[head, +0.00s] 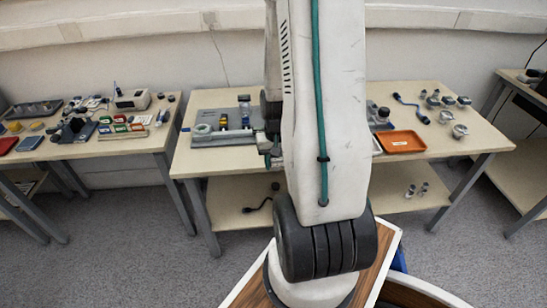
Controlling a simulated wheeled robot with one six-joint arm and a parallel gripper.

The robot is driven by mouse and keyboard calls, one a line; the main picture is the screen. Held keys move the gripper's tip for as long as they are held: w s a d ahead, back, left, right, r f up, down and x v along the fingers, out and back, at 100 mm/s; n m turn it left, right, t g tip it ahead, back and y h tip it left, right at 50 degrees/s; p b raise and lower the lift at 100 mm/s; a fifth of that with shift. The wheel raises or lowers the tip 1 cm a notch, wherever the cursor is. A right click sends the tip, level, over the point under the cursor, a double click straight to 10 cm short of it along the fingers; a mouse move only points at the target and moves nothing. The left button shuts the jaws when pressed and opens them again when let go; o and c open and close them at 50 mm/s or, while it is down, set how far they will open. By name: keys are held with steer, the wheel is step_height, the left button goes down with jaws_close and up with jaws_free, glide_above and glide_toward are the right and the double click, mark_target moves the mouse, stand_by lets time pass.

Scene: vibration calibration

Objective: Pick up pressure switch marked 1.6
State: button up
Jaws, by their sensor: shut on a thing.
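My gripper (273,158) shows only in part, as dark pieces at the left edge of my white arm, low over the middle table (430,150). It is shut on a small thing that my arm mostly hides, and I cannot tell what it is. Several small grey round-headed devices stand at the table's right, among them one near the front (460,131) and one behind it (446,117). They may be pressure switches, but no 1.6 marking can be read on any of them.
A grey fixture plate (210,128) with upright parts lies left of my arm. The left table (130,146) holds many small items. A lower shelf (235,213) is mostly bare.

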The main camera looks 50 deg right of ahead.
steer(key=shift+s+a, duration=0.15)
steer(key=shift+s, duration=0.25)
steer(key=shift+s+r, duration=0.35)
steer(key=shift+r, duration=0.15)
steer(key=shift+a+r, duration=0.1)
steer(key=shift+r, duration=1.45)
